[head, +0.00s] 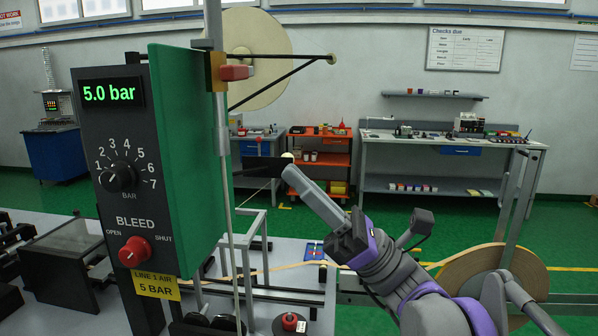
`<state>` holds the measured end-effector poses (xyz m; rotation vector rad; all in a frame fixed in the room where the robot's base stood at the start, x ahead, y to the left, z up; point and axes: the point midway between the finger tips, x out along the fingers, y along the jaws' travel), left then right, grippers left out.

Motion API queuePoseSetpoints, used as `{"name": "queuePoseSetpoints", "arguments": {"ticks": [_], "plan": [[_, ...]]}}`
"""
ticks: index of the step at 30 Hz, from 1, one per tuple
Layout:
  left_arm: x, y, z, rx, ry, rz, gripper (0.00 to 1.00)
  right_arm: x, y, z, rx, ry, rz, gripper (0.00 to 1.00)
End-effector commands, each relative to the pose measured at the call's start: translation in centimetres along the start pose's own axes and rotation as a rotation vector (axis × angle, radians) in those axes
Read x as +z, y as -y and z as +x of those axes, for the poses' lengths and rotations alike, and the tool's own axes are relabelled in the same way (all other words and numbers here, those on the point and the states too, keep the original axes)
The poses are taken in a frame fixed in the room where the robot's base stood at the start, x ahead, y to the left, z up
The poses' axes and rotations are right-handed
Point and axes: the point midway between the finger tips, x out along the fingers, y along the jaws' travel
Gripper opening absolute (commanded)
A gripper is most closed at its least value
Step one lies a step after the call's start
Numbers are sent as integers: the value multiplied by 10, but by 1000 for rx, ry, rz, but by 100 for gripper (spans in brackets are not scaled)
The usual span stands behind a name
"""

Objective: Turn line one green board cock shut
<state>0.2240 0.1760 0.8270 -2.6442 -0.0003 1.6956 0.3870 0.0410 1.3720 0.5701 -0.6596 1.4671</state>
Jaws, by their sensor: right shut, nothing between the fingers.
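The green board (186,155) stands at the left, edge-on behind a dark panel. At its upper right edge a brass cock (215,72) sits on a vertical grey pipe. Its red lever (237,73) points right, across the pipe. A yellow tag (156,286) on the panel reads "LINE 1 AIR 5 BAR". My right gripper (262,166) is right of the board, well below the lever and apart from it. Its dark fingers are shut and empty, though small in view. My left gripper is out of view.
The dark panel (108,205) carries a 5.0 bar display (109,93), a black dial knob (118,178) and a red bleed knob (134,251). A large tape reel (257,50) and dark rods stand behind the cock. Another reel (492,275) is at lower right.

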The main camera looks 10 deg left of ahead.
Motion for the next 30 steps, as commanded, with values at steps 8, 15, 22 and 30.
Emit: {"name": "queuePoseSetpoints", "arguments": {"ticks": [8,15,22,30], "plan": [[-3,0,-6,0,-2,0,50,0,-1,62,4,-1,4,0],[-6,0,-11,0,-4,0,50,16,0,96,0,-3,0,0],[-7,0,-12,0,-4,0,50,28,0,108,0,-3,0,0],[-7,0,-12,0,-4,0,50,28,0,108,0,-3,0,0]]}}
